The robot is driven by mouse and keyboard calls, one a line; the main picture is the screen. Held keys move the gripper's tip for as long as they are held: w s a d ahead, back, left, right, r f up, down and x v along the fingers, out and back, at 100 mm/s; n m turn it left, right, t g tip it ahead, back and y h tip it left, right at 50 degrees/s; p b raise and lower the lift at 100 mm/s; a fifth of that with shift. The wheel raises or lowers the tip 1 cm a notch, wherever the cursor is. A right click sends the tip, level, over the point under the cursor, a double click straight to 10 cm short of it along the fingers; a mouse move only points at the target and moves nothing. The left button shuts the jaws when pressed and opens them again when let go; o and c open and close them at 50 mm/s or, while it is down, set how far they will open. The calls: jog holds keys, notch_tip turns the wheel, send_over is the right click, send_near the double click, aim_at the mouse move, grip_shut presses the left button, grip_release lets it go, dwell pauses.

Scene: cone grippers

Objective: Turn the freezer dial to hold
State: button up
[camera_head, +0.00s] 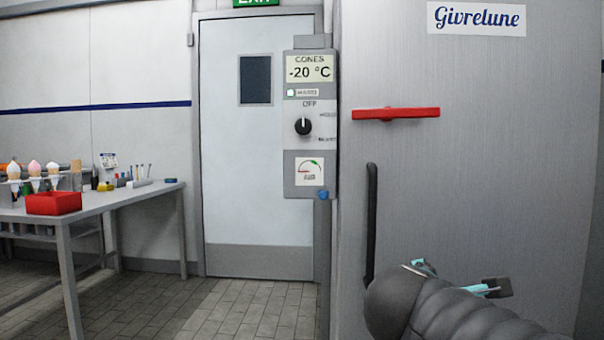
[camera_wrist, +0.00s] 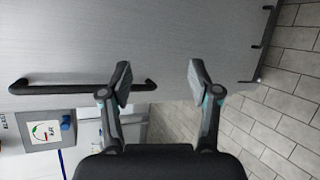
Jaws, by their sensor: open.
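The freezer dial (camera_head: 303,126) is a round black knob on a grey control panel (camera_head: 290,170) in the head view. Its white mark points up, towards the label OFF. Two smaller labels to its right are too small and cut off to read surely. Above it a display (camera_head: 309,68) reads CONES -20 °C. My gripper (camera_head: 455,278) is low at the right in the head view, well apart from the dial. In the wrist view my gripper (camera_wrist: 159,76) has its fingers spread with nothing between them. The dial is not visible there; the panel's gauge (camera_wrist: 46,132) is.
The big grey freezer door (camera_head: 500,150) bears a black vertical handle (camera_head: 371,225) and a red bar (camera_head: 396,114), between my gripper and the panel. A table (camera_head: 130,198) with cones and a red tray (camera_head: 54,203) stands left.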

jog(key=w+a+r+n+t+y, duration=0.1)
jog(key=w+a+r+n+t, duration=0.45)
jog(key=a+r+n, duration=0.5)
jog(key=n+t+y, duration=0.4)
jog(key=n+t, duration=0.1)
jog(key=n, duration=0.3)
send_near(303, 126)
jog(key=p+x, duration=0.2)
jog(key=x, duration=0.7)
jog(key=shift+w+r, duration=0.15)
jog(key=shift+w, duration=0.1)
jog(key=c, duration=1.1)
